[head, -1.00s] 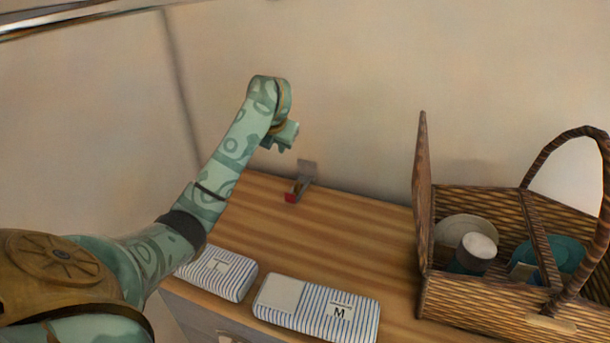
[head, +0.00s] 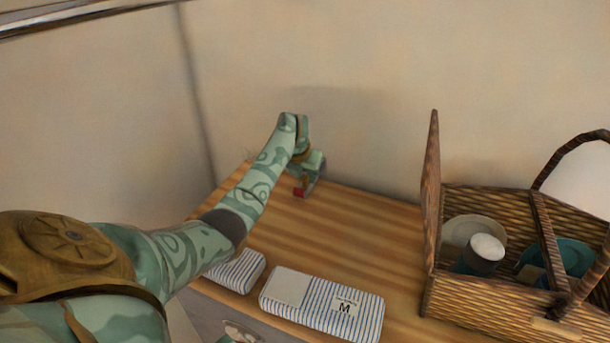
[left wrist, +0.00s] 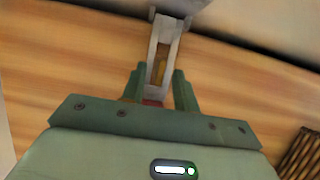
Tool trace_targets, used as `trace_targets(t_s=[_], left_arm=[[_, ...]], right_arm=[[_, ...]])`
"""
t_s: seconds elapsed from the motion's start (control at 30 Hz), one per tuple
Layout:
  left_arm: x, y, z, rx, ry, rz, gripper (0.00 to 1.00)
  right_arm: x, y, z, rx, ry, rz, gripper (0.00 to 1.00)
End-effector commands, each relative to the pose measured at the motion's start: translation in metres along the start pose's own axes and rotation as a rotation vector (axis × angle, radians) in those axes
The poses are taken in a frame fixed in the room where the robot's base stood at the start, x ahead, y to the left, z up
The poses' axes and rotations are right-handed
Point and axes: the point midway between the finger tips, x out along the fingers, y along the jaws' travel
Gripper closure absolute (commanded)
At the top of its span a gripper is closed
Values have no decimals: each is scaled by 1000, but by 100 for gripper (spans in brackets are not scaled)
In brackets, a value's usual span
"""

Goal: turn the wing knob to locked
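A small grey metal fixture with a red end (head: 299,192) stands on the wooden top near the wall in the head view; I take it for the wing knob's mount. My left gripper (head: 308,180) is down at it and hides most of it. In the left wrist view, the grey fixture (left wrist: 164,45) reaches in between the two fingers of my left gripper (left wrist: 159,88), with the red part (left wrist: 151,102) low between them. The fingers look apart, one on each side, with no clear grip. The knob's wings and its setting cannot be made out. My right gripper is not seen.
The wooden top (head: 370,235) carries two striped packs, one marked M (head: 320,303) and one partly behind my left arm (head: 238,270). An open wicker basket (head: 480,295) with dishes and a cup stands at the right. The wall is close behind the fixture.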

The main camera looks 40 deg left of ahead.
Motion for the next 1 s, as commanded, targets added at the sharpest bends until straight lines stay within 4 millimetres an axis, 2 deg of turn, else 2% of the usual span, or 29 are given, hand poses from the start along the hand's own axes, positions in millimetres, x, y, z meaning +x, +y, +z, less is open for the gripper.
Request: trace_targets(t_s=[0.1,0.37,0.47,0.5,1.0], left_arm=[[7,0,0,1,-1,1,70],[8,0,0,1,-1,1,70],[8,0,0,1,-1,1,95],[8,0,0,1,-1,1,100],[9,-2,-1,-77,0,30,100]], right_arm=[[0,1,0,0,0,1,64],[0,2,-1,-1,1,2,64],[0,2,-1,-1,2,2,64],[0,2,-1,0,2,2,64],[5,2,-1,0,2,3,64]])
